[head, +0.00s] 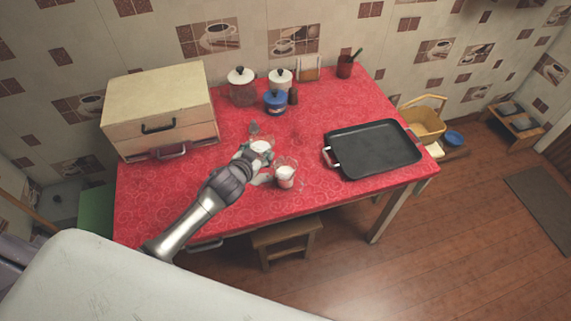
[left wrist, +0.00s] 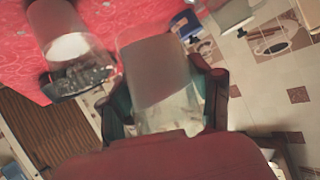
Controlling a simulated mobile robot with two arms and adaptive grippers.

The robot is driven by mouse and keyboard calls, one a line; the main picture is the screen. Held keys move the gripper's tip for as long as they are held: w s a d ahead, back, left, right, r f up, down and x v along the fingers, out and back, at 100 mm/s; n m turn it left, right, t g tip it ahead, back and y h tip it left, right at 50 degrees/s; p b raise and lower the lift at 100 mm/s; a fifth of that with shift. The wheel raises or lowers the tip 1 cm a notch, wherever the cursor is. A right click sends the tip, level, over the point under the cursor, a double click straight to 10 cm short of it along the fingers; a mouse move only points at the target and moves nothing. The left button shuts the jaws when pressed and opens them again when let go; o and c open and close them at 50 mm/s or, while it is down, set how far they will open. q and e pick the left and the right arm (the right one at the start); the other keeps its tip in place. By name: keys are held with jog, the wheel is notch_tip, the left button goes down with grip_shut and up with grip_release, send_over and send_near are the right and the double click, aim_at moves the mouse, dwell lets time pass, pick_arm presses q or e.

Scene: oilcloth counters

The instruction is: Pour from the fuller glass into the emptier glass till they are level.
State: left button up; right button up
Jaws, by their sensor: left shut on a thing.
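My left gripper (head: 258,160) is shut around a clear glass (head: 262,146) with white content, near the middle of the red table. In the left wrist view this glass (left wrist: 160,85) sits between the fingers of the gripper (left wrist: 165,112). A second clear glass (head: 286,175) with white content stands upright on the table, just right of the gripper and nearer the front edge. It also shows at the upper left of the left wrist view (left wrist: 68,48). I cannot tell which glass is fuller. My right gripper is out of view.
The red table (head: 230,180) holds a black tray (head: 374,150) at right and a wooden bread box (head: 160,110) at left. Behind are white-lidded jars (head: 242,88), a blue pot (head: 275,100) and a red cup (head: 345,67). A stool (head: 286,238) stands below.

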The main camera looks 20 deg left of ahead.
pick_arm(q)
jog(key=shift+a+f+b, duration=0.3)
jog(key=shift+f+b, duration=0.1)
jog(key=shift+f, duration=0.15)
jog(key=f+b, duration=0.1)
jog(key=f, duration=0.1)
jog(key=a+f+n+h+b, duration=0.1)
jog(key=f+b, duration=0.1)
jog(key=f+n+b, duration=0.1)
jog(key=f+b, duration=0.1)
jog(key=shift+s+a+f+t, duration=0.1)
jog(key=shift+a+f+t, duration=0.05)
jog(key=shift+f+t, duration=0.15)
